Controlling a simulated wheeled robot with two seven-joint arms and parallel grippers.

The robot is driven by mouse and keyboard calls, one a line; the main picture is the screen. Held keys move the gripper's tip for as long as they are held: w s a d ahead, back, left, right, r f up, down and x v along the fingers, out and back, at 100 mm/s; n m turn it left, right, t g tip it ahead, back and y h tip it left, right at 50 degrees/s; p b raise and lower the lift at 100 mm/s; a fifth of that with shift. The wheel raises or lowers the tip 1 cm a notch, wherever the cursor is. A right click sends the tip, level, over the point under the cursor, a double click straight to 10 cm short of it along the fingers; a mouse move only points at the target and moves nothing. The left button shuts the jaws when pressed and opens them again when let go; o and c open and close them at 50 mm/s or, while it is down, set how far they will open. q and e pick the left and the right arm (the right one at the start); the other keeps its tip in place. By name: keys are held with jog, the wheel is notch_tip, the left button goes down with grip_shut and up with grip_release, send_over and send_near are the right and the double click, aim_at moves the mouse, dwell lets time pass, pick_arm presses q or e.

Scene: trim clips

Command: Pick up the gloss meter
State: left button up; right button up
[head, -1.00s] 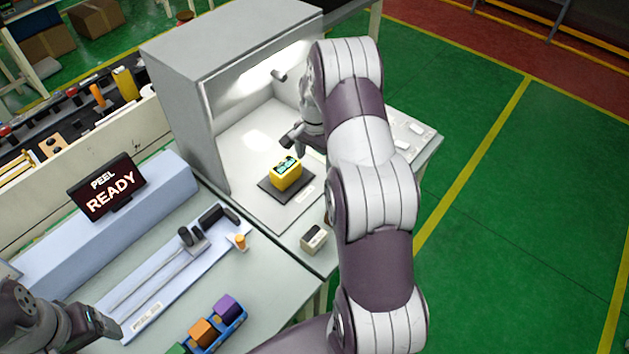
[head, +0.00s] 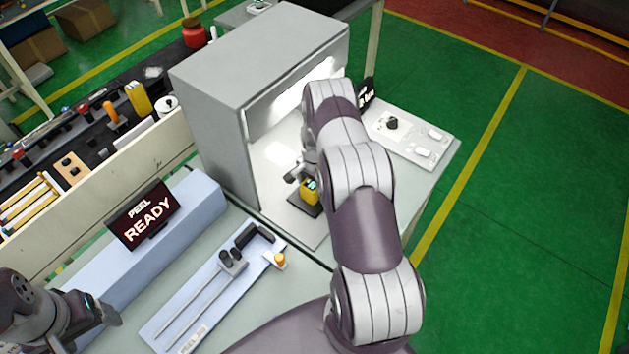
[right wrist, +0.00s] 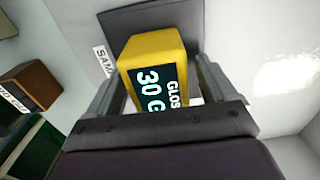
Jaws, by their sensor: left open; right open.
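The gloss meter (head: 308,193) is a small yellow block with a dark display, standing on a dark pad (head: 301,207) inside the lit grey booth. In the right wrist view the gloss meter (right wrist: 153,70) shows its screen reading "30 G" and "GLOS". My right gripper (right wrist: 155,88) is open, with one finger on each side of the meter; whether they touch it I cannot tell. In the head view my right arm partly hides the meter. My left gripper (head: 108,312) is open and empty at the lower left, above the bench.
The grey booth (head: 215,130) has walls and a roof around the meter. A "PEEL READY" display (head: 143,215) stands on a blue-grey block, beside a peel fixture (head: 205,300). A panel with knobs (head: 408,138) lies right of the booth.

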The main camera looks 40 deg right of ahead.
jog(key=shift+w+d+f, duration=0.1)
jog(key=shift+w+f, duration=0.1)
jog(key=shift+f, duration=0.1)
jog(key=shift+s+r, duration=0.1)
jog(key=shift+s, duration=0.2)
jog(key=c, duration=1.2)
jog(key=shift+w, duration=0.1)
jog(key=shift+w, duration=0.1)
